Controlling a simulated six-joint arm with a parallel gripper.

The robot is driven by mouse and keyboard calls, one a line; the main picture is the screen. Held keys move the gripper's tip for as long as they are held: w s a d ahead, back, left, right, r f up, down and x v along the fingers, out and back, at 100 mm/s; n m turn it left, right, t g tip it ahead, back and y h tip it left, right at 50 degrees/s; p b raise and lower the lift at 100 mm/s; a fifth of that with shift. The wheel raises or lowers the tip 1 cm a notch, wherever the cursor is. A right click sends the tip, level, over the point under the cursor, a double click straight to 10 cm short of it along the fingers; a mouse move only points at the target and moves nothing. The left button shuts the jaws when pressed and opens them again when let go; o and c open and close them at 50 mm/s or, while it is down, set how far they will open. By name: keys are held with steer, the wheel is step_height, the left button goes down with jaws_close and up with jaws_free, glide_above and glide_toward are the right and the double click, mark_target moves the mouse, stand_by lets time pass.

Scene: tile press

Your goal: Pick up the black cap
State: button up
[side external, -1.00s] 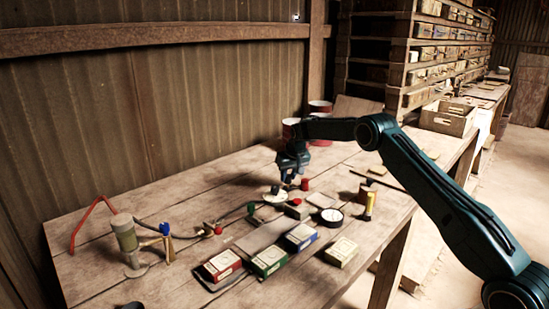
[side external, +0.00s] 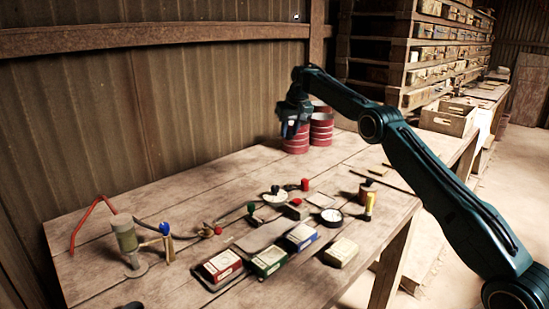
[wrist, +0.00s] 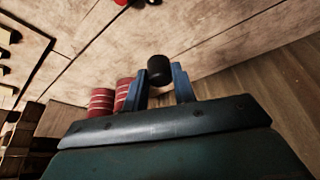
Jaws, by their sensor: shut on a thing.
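The black cap (wrist: 159,70) is a short dark cylinder held between the two blue fingertips of my gripper (wrist: 161,78) in the wrist view. My gripper is shut on it. In the side external view, my gripper (side external: 290,128) hangs well above the back of the table, in front of the red cans. The cap is too small and dark there to tell apart from the fingers.
Red banded cans (side external: 321,129) stand at the table's back, close to my gripper in the picture. Small boxes (side external: 222,265), a round black-rimmed dial (side external: 331,216) and a green cylinder on a stand (side external: 125,236) occupy the front and left. The wooden table (side external: 215,180) is bare at back left.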

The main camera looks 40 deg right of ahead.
steer(key=shift+r, duration=0.55)
steer(key=shift+s, duration=0.15)
stand_by(0.5)
steer(key=s+d, duration=0.2)
steer(key=s, duration=0.9)
steer(key=shift+s, duration=0.25)
steer(key=shift+f, duration=0.15)
step_height(320, 180, down, 16)
steer(key=shift+r, duration=0.15)
stand_by(0.5)
